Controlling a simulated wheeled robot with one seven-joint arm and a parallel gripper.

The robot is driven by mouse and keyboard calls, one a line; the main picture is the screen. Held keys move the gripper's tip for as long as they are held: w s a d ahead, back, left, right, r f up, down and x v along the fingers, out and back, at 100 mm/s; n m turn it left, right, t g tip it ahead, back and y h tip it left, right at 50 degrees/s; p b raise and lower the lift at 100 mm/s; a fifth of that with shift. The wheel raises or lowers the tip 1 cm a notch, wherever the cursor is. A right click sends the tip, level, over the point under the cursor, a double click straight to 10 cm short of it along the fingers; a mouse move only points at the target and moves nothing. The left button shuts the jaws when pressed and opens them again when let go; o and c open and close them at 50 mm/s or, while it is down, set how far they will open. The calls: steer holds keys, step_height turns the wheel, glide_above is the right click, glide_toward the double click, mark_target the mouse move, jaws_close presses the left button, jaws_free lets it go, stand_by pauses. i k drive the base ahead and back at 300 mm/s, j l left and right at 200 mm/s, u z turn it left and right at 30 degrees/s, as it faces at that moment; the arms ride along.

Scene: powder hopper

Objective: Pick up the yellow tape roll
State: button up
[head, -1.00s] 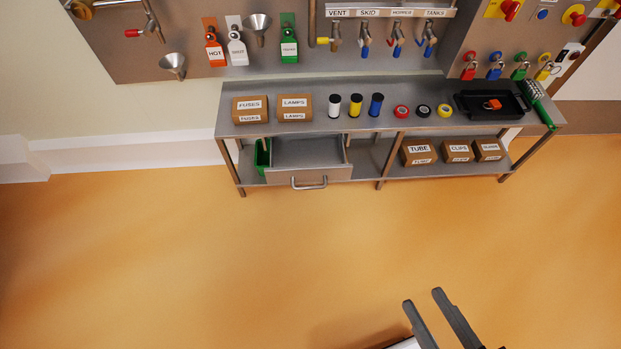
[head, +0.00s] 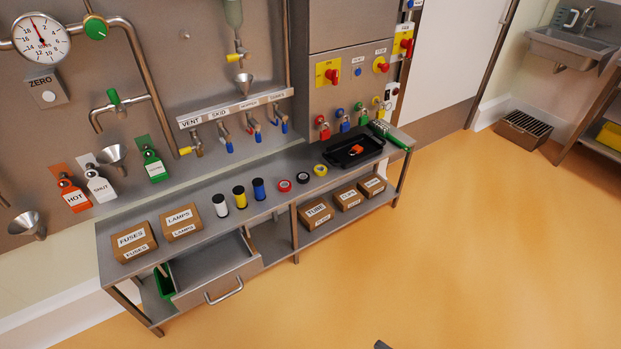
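The yellow tape roll (head: 320,170) lies flat on the grey metal bench (head: 200,192), right of the black tape roll (head: 303,178) and the red tape roll (head: 284,186). It is just left of the black tray (head: 372,149). Nothing covers it. Of my gripper, only a small dark tip (head: 381,344) shows at the bottom edge, far from the bench and apart from the roll. Whether it is open or shut does not show.
White, yellow and blue cylinders (head: 258,189) and boxes marked FUSES (head: 134,241) and LAMPS (head: 181,222) stand on the bench. An open drawer (head: 212,268) juts out in front. Padlocks (head: 344,122) hang behind. The floor (head: 450,260) before the bench is clear.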

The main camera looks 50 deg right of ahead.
mark_target(323, 168)
steer(key=i+l, duration=0.2)
steer(key=l, duration=0.15)
steer(key=i+l, duration=0.15)
steer(key=l, duration=0.25)
steer(key=i+l, duration=0.2)
steer(key=l, duration=0.15)
steer(key=i+l, duration=0.2)
steer(key=l, duration=0.15)
steer(key=i+l, duration=0.2)
steer(key=l, duration=0.2)
